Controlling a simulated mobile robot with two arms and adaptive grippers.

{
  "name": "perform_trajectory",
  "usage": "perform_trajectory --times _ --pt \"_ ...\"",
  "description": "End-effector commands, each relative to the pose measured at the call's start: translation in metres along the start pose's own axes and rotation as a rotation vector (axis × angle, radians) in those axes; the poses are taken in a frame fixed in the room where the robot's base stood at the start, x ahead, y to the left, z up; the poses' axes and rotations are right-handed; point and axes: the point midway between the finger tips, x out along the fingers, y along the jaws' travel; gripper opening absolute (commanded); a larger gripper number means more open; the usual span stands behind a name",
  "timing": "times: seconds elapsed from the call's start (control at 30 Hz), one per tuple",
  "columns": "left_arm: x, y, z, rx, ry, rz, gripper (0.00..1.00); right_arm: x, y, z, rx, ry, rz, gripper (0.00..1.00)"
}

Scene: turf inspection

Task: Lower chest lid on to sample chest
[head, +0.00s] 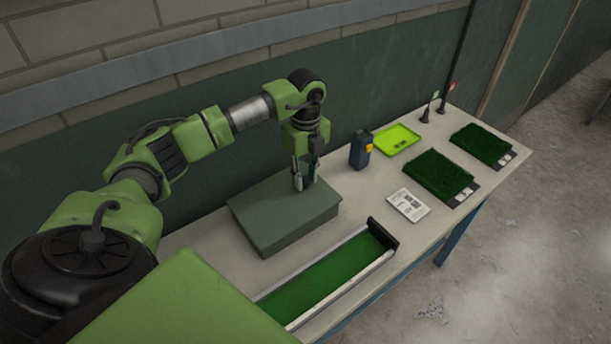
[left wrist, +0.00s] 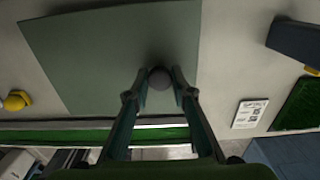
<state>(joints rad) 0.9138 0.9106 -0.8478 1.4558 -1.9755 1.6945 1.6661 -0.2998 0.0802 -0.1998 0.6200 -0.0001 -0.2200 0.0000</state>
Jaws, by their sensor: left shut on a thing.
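The sample chest (head: 290,236) is a low grey-green box on the table in the head view. The flat grey-green chest lid (head: 262,207) lies over its top, and I see no clear gap between them. My left gripper (head: 304,184) points down over the lid. In the left wrist view the lid (left wrist: 95,55) fills the upper middle, with a dark round knob (left wrist: 159,78) on it. The fingers of my left gripper (left wrist: 159,96) are closed around this knob. The chest is hidden under the lid there. My right gripper is in neither view.
A long tray (head: 275,293) with green turf runs along the front edge. To the right are a dark blue device (head: 361,150), a lime tray (head: 397,139), a white card (head: 408,205) and two turf samples (head: 440,174) (head: 481,144). A wall stands behind the table.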

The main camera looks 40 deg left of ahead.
Motion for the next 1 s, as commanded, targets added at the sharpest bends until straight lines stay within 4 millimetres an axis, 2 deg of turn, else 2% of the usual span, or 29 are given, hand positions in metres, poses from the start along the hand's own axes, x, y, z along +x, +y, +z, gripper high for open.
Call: perform_trajectory --times 0.03,0.07,0.13,0.43,0.57,0.67,1.0 --pt "0.0 0.0 0.0 0.0 0.0 0.0 0.0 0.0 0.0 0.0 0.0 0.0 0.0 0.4" --pt "0.0 0.0 0.0 0.0 0.0 0.0 0.25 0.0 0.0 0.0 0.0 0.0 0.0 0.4" --pt "0.0 0.0 0.0 0.0 0.0 0.0 0.42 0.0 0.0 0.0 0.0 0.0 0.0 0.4" --pt "0.001 0.0 0.0 0.001 0.0 0.001 0.42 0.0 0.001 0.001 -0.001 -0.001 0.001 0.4" --pt "-0.006 0.0 0.0 0.0 0.0 -0.001 0.42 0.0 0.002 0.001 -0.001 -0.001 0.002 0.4" --pt "-0.02 -0.001 0.0 0.001 0.0 -0.003 0.42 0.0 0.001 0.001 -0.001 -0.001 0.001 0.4" --pt "-0.091 -0.001 0.0 0.001 -0.001 -0.003 0.42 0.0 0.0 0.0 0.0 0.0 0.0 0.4"
